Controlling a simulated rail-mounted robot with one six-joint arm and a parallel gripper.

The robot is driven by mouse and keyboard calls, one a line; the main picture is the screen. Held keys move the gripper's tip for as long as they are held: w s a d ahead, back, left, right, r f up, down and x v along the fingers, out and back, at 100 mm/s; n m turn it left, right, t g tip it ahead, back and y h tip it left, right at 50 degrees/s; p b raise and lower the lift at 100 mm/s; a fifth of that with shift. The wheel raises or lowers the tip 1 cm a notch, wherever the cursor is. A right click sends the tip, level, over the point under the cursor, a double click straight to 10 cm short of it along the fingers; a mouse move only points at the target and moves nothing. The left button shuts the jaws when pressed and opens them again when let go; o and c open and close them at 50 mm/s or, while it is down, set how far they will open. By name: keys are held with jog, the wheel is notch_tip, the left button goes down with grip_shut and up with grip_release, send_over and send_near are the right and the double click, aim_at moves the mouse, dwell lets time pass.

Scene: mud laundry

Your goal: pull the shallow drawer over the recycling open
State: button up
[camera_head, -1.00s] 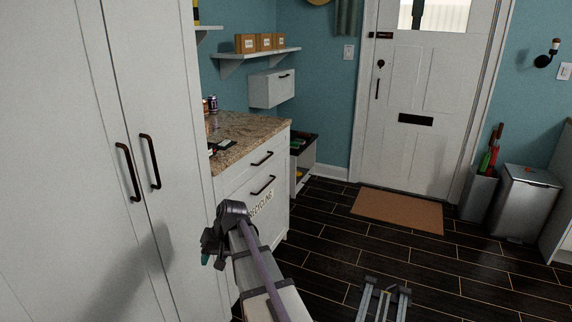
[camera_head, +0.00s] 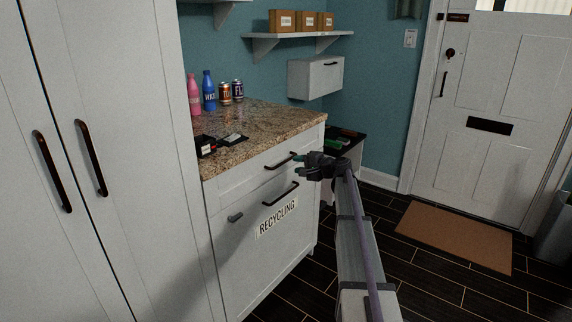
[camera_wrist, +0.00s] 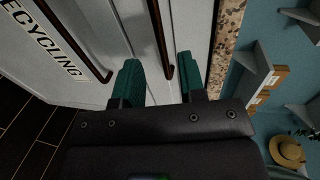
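The shallow drawer (camera_head: 235,184) is a white front under the granite countertop, above the recycling front (camera_head: 240,262). It looks shut. Its dark bar handle (camera_head: 277,163) is partly behind my gripper (camera_head: 299,166) in the head view. In the wrist view my gripper (camera_wrist: 158,76) is open, its two green fingertips pointing at the cabinet. The drawer handle (camera_wrist: 160,38) shows in the gap between the fingers, with no finger visibly closed on it. The recycling handle (camera_wrist: 75,42) lies to the left, outside the fingers.
The granite countertop (camera_head: 265,125) carries bottles, cans and small dark items near its front edge. A tall white cupboard (camera_head: 120,230) stands at the left. A low open unit (camera_head: 345,143) stands past the cabinet. Dark floor is clear before the brown doormat (camera_head: 455,236).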

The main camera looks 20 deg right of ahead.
aim_at(283, 162)
jog(key=b+x, duration=0.1)
jog(key=x, duration=0.7)
jog(key=shift+d, duration=0.1)
grip_shut()
